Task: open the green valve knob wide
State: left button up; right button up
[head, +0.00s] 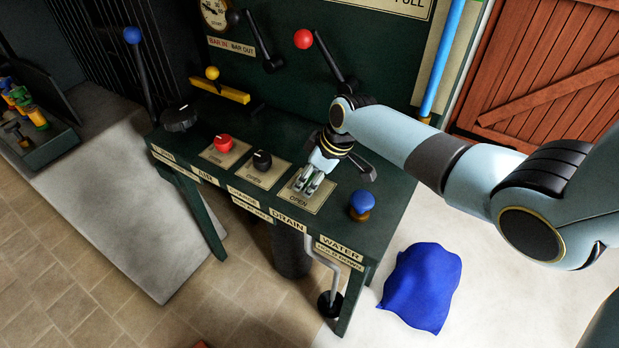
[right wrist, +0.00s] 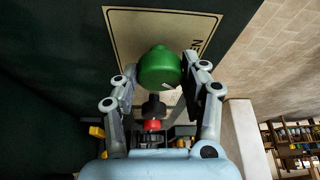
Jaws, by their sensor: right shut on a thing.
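The green valve knob (right wrist: 160,68) sits on a cream plate (right wrist: 118,28) in the right wrist view. It has a white mark on its near side. My right gripper (head: 314,184) is over the cream plate marked OPEN (head: 299,203), above the DRAIN label (head: 288,221). In the right wrist view its two fingers stand on either side of the green knob, shut on it. In the head view the gripper hides the green knob. My left gripper is not in view.
On the same dark green bench are a red knob (head: 223,142), a black knob (head: 262,160) and a blue knob (head: 362,202). Levers with red (head: 303,39) and blue (head: 132,35) balls rise behind. A blue cloth (head: 420,287) lies on the floor at right.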

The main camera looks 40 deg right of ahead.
jog(key=n+g+y+b, duration=0.1)
jog(key=n+b, duration=0.1)
jog(key=n, duration=0.2)
jog(key=shift+w+d+f, duration=0.1)
jog(key=shift+n+g+y+b, duration=0.4)
jog(key=shift+n+g+b, duration=0.2)
jog(key=shift+n+b, duration=0.85)
jog(key=shift+n, duration=0.45)
jog(key=o, duration=1.1)
jog(key=shift+o, duration=0.2)
jog(key=v, duration=1.2)
